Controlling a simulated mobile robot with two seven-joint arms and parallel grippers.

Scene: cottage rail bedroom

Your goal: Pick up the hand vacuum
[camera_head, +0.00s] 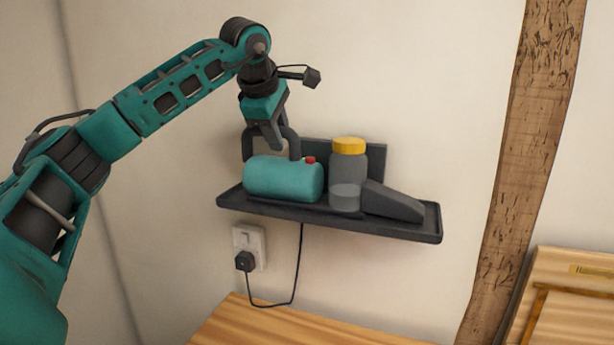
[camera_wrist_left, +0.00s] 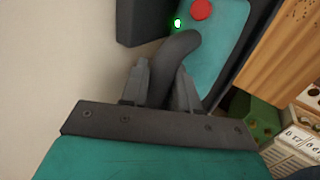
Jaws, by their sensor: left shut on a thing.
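The hand vacuum (camera_head: 283,179) lies on a dark wall shelf in the head view. It has a teal rounded body, a red button, a dark arched handle and a dark wedge nozzle (camera_head: 393,201) at the right. My left gripper (camera_head: 271,138) is above the body, shut on the handle. In the left wrist view the dark handle (camera_wrist_left: 180,48) passes between the fingers (camera_wrist_left: 162,75), and the teal body with the red button (camera_wrist_left: 201,9) shows beyond. The handle's gripped part is partly hidden by the fingers. My right gripper is not in view.
A grey container with a yellow lid (camera_head: 348,147) stands close by the vacuum's middle. The shelf (camera_head: 330,219) has a raised rim. Below are a wall socket with a plug (camera_head: 245,261), a hanging cable and a wooden surface (camera_head: 290,327). A timber post (camera_head: 530,150) stands right.

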